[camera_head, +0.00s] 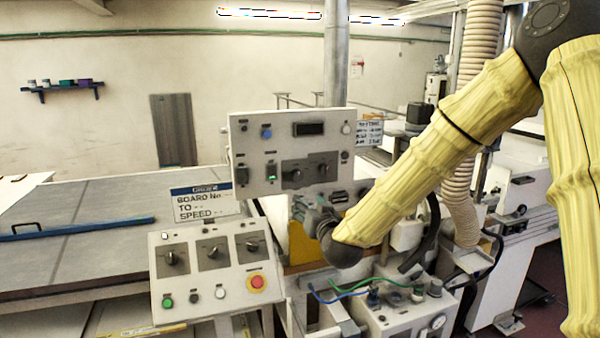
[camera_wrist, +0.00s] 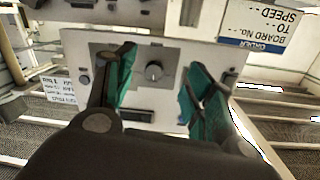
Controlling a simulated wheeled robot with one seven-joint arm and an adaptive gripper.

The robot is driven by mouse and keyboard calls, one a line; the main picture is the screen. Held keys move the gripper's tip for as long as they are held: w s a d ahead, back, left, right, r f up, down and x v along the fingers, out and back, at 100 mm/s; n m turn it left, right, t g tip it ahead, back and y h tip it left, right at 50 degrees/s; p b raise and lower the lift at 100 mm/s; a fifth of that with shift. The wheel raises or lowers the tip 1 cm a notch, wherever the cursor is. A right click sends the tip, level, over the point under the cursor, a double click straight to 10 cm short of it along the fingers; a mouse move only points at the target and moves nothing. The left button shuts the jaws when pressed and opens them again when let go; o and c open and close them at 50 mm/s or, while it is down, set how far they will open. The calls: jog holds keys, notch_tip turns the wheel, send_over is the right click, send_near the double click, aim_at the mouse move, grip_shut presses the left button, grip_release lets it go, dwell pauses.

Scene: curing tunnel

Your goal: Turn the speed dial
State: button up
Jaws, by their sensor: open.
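The upright grey control panel (camera_head: 240,128) carries two black dials side by side, a left dial (camera_head: 295,175) and a right dial (camera_head: 322,169). Their labels are too small to read, so I cannot tell which is the speed dial. My gripper (camera_head: 312,208) is in front of the panel's lower part, mostly hidden by its own wrist. In the wrist view, which is upside down, my gripper (camera_wrist: 162,60) is open with teal fingers. One round dial (camera_wrist: 153,70) shows between the fingers, apart from both. The other dial is not clearly visible there.
A sloped lower console (camera_head: 205,275) has several knobs and a red emergency button (camera_head: 258,282). A sign reading "BOARD No. TO SPEED" (camera_head: 205,203) stands behind it. Hoses and a grey box (camera_head: 400,315) lie below my arm. A wide conveyor (camera_head: 60,240) is at left.

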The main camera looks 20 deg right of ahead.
aim_at(299, 176)
jog(key=shift+t, duration=0.4)
jog(key=shift+w+d+r+p, duration=0.15)
jog(key=shift+w+r+p, duration=0.65)
jog(key=shift+w, duration=1.1)
jog(key=shift+w+d+r+p, duration=0.15)
jog(key=shift+w+r+p, duration=0.4)
jog(key=shift+w+p, duration=0.95)
jog(key=shift+w+d+r+p, duration=0.15)
jog(key=shift+w+r+p, duration=0.45)
jog(key=shift+w, duration=1.7)
jog(key=c, duration=1)
jog(key=shift+c, duration=0.2)
